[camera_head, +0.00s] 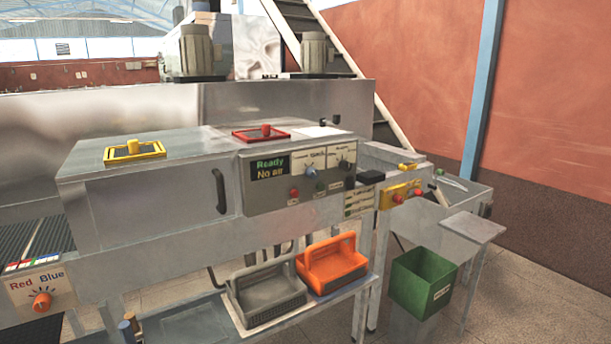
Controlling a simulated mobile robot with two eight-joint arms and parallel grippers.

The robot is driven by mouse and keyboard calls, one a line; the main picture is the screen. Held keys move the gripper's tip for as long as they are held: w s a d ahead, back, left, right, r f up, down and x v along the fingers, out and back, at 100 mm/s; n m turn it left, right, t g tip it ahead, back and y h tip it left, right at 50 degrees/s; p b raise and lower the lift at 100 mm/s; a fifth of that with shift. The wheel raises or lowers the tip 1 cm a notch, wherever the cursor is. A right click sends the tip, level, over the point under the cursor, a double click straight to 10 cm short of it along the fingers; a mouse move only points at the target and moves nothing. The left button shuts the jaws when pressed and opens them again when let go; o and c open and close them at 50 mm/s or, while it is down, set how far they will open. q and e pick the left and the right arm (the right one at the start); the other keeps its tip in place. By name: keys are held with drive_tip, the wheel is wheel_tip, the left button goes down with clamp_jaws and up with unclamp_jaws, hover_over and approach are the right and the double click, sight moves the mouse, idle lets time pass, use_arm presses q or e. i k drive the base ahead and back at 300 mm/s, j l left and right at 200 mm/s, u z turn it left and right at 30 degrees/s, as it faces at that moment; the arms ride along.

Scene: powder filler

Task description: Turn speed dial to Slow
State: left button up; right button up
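A grey control panel (265,201) is on the front of the metal machine in the middle of the view. Its screen (270,167) reads "Ready" and "No air". Two small dark dials sit on pale label plates at the panel's upper right: a left dial (310,172) and a right dial (344,165). Their labels and pointer positions are too small to read, so I cannot tell which is the speed dial. A red button (294,193) and other small controls are below. Neither of my grippers is in view.
An orange knob (41,301) labelled Red and Blue is at lower left. A yellow box with red buttons (400,194) is right of the panel. A grey basket (266,292) and an orange basket (333,265) stand on a lower shelf. A green bin (423,283) is at right.

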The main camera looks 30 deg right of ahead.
sight(346, 166)
drive_tip(key=z, duration=1.4)
drive_tip(key=u, duration=0.4)
drive_tip(key=i+l+u, duration=0.25)
drive_tip(key=l+u, duration=0.25)
drive_tip(key=i+l+u, duration=0.25)
drive_tip(key=l, duration=0.15)
drive_tip(key=k, duration=0.05)
